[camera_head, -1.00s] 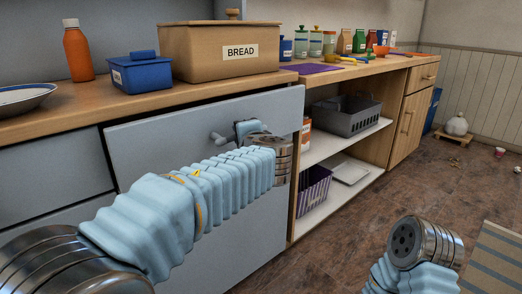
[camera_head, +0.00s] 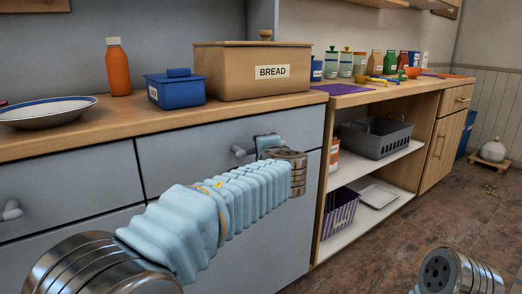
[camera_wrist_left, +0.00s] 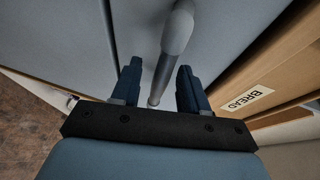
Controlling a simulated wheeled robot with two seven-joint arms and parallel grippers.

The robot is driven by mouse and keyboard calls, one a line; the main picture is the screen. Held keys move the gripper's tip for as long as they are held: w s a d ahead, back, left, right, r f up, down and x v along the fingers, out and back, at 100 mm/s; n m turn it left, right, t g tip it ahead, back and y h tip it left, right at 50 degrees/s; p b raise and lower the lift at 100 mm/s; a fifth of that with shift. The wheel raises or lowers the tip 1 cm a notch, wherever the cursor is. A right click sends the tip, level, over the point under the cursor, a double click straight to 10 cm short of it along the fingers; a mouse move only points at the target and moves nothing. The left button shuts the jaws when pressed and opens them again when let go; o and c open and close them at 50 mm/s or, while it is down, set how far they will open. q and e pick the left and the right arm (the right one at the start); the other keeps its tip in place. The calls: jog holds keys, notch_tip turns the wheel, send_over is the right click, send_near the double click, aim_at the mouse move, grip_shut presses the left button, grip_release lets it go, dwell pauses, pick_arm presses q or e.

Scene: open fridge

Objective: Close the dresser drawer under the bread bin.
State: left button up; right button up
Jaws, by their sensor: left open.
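The grey drawer front (camera_head: 190,150) under the tan bread bin (camera_head: 225,75) looks level with the grey front to its left, with a thin dark seam between them. Its metal bar handle (camera_head: 240,152) shows just left of my left gripper (camera_head: 258,147), which is partly hidden behind my wrist. In the left wrist view, the handle (camera_wrist_left: 178,35) runs between the two dark fingers of my left gripper (camera_wrist_left: 158,75). The fingers stand apart, with gaps beside the bar. Part of my right arm shows at the bottom right, but its gripper is out of view.
A blue box (camera_head: 175,90), an orange bottle (camera_head: 118,70) and a plate (camera_head: 48,112) stand on the wooden counter (camera_head: 90,132). Open shelves with a grey crate (camera_head: 375,142) and a purple basket (camera_head: 340,210) are to the right. The brown floor beyond is mostly clear.

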pick_arm(q)
jog(key=v, duration=1.3)
jog(key=shift+s, duration=0.2)
jog(key=s+a+f+n+g+h, duration=0.15)
jog(key=f+g, duration=0.25)
jog(key=f, duration=1)
jog(key=a+f+g+h, duration=0.1)
jog(key=a+f+g, duration=0.15)
jog(key=f, duration=1.15)
jog(key=s+a+f+n+g+h, duration=0.15)
jog(key=f+g, duration=0.35)
jog(key=f, duration=0.8)
jog(key=s+a+f+n+g+h, duration=0.2)
jog(key=s+a+f+n, duration=0.2)
jog(key=s+f+n, duration=0.45)
jog(key=s+a+f+n+g+h, duration=0.1)
jog(key=s+a+f+n+h, duration=0.3)
jog(key=s+f, duration=0.75)
notch_tip(320, 180, up, 12)
jog(key=w+d+y+p, duration=0.1)
jog(key=p, duration=1.2)
jog(key=shift+d+r+y, duration=0.2)
jog(key=shift+y, duration=0.1)
